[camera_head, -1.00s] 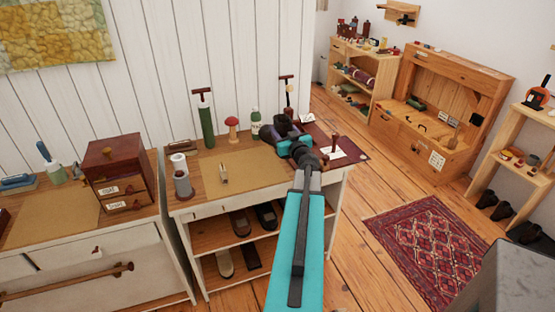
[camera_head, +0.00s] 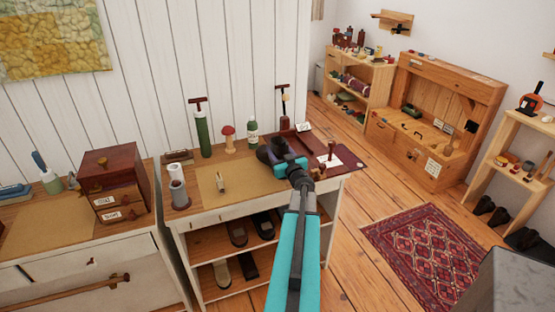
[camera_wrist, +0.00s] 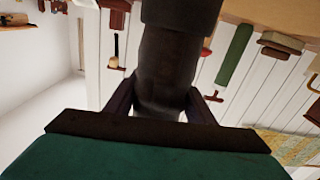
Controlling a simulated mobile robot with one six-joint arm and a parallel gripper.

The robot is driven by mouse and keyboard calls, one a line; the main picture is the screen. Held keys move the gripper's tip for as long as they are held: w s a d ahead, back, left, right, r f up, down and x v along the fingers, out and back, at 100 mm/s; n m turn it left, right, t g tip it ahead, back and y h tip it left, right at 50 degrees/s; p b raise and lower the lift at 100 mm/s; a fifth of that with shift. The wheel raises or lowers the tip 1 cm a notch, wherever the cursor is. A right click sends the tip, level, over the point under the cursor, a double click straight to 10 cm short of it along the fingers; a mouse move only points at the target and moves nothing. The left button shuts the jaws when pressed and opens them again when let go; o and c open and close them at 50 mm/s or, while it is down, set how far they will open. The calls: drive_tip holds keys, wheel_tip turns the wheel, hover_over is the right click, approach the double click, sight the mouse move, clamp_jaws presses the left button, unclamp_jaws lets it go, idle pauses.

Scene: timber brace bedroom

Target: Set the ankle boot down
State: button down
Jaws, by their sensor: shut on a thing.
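The ankle boot (camera_head: 279,147) is dark and shows above the right half of the workbench top, partly hidden by my gripper. My gripper (camera_head: 270,155), with a teal body, is shut on it. In the wrist view the boot (camera_wrist: 172,55) is a dark upright shape between my two purplish fingers, its upper end cut off by the picture edge. I cannot tell whether the boot touches the bench top (camera_head: 225,180).
A green cylinder with a T-handle (camera_head: 203,130), a red-capped mushroom-shaped item (camera_head: 228,138) and a green-and-white bottle (camera_head: 252,132) stand behind. A dark red mat (camera_head: 370,165) with a white paper lies right. The tan mat left of the boot is mostly clear.

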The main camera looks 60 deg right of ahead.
drive_tip(key=shift+f, duration=1.75)
drive_tip(key=c, duration=0.8)
unclamp_jaws()
drive_tip(key=shift+f, duration=0.1)
drive_tip(key=shift+s+a, duration=0.1)
drive_tip(key=shift+b+v, duration=1.1)
drive_tip(key=shift+v, duration=4.8)
